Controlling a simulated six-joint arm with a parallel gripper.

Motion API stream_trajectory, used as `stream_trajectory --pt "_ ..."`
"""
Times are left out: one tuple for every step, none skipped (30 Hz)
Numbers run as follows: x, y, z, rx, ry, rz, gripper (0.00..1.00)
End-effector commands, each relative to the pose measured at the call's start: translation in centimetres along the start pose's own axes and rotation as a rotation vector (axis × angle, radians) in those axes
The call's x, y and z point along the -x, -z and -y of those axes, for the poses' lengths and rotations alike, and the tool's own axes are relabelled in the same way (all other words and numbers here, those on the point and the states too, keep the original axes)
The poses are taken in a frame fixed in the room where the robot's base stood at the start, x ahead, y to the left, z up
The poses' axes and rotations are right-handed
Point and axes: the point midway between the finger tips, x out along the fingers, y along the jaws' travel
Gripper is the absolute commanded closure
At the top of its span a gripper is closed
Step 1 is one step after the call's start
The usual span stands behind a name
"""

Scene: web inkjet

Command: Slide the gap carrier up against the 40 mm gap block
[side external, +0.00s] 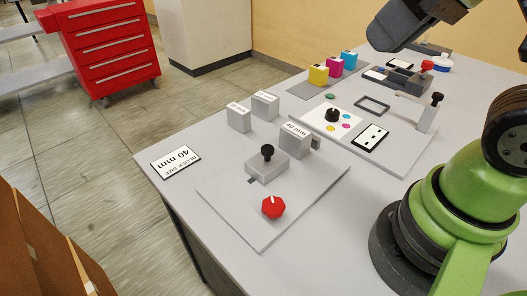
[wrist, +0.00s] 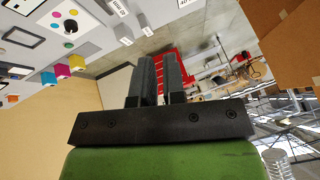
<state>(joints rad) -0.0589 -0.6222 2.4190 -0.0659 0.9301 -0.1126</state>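The gap carrier (side external: 267,165) is a grey block with a black knob on top, on a light grey plate (side external: 225,205) in the side external view. The gap block (side external: 295,139), marked 40 mm, stands upright just behind and right of it. From this angle I cannot tell whether they touch. A red knob (side external: 273,207) sits on the plate in front of the carrier. My gripper (wrist: 157,58) shows in the wrist view with a narrow space between its two dark fingers and nothing held. It is away from the plate; its fingertips are not visible in the side view.
A card (side external: 175,161) reads 40 mm block size. Two spare blocks (side external: 238,117) (side external: 265,105) stand behind the plate. Yellow (side external: 318,75), magenta (side external: 335,65) and cyan cubes (side external: 349,58) and a second plate (side external: 395,150) with fixtures lie farther back.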

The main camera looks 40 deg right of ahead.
Motion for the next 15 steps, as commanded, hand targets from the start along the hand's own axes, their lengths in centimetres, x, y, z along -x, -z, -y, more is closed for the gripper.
stream_trajectory --pt "-0.7 0.8 0.5 0.106 -0.013 0.053 1.00" --pt "-1.2 1.2 0.7 0.179 -0.021 0.085 1.00" --pt "-1.9 1.8 1.1 0.286 -0.033 0.129 1.00" --pt "-2.6 2.3 1.4 0.369 -0.040 0.163 1.00" --pt "-3.3 2.7 1.8 0.453 -0.046 0.197 1.00" --pt "-4.2 3.2 2.3 0.565 -0.054 0.240 1.00" --pt "-5.0 3.6 2.7 0.649 -0.058 0.274 1.00" --pt "-5.8 3.9 3.1 0.734 -0.061 0.306 1.00" --pt "-7.0 4.2 3.7 0.847 -0.065 0.352 1.00" --pt "-7.9 4.4 4.2 0.931 -0.066 0.384 1.00" --pt "-8.9 4.5 4.6 1.016 -0.066 0.418 1.00" --pt "-10.2 4.6 5.3 1.131 -0.067 0.463 1.00" --pt "-11.2 4.6 5.8 1.214 -0.066 0.496 1.00" --pt "-12.3 4.5 6.2 1.298 -0.064 0.530 1.00" --pt "-13.7 4.4 6.9 1.407 -0.062 0.572 1.00"
